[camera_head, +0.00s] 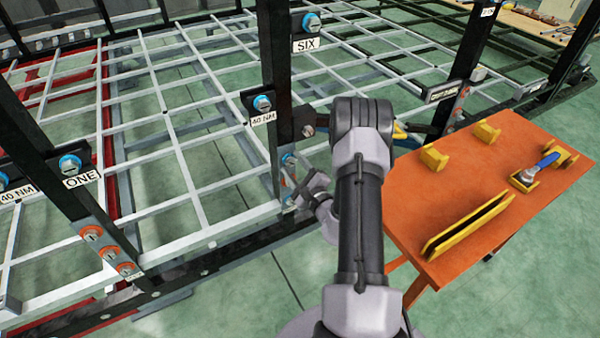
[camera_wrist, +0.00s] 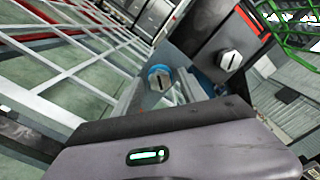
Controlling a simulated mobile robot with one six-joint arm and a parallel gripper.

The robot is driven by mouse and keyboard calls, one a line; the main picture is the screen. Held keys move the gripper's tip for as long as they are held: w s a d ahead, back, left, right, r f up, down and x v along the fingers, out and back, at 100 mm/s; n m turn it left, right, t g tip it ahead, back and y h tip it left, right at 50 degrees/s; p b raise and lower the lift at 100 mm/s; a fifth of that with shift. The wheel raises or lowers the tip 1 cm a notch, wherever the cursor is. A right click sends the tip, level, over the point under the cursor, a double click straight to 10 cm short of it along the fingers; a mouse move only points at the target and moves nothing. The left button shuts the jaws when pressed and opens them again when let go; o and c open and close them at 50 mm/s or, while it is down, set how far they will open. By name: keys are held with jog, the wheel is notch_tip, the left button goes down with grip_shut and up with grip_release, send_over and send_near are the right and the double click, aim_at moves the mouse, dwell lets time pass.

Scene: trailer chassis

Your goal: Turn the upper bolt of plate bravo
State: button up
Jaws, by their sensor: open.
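No label reading bravo is legible. In the head view, a small plate (camera_head: 287,178) sits low on the middle post, with a blue-ringed bolt (camera_head: 288,159) at its upper part. My gripper (camera_head: 306,190) is close to this plate, and its pale parts cover some of it. In the wrist view, a slotted bolt with a blue ring (camera_wrist: 159,78) and a plain slotted bolt on a black block (camera_wrist: 230,60) lie beyond my gripper body. The fingertips are hard to make out. My gripper is open, and nothing is seen held in it.
The post labelled SIX (camera_head: 275,70) stands just left of my arm. A white grid frame (camera_head: 180,150) fills the left. An orange table (camera_head: 475,185) on the right holds yellow holders and a blue-handled tool (camera_head: 536,168). Green floor shows between.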

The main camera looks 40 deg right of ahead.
jog(key=p+v, duration=0.2)
jog(key=v, duration=1.5)
jog(key=shift+d, duration=0.1)
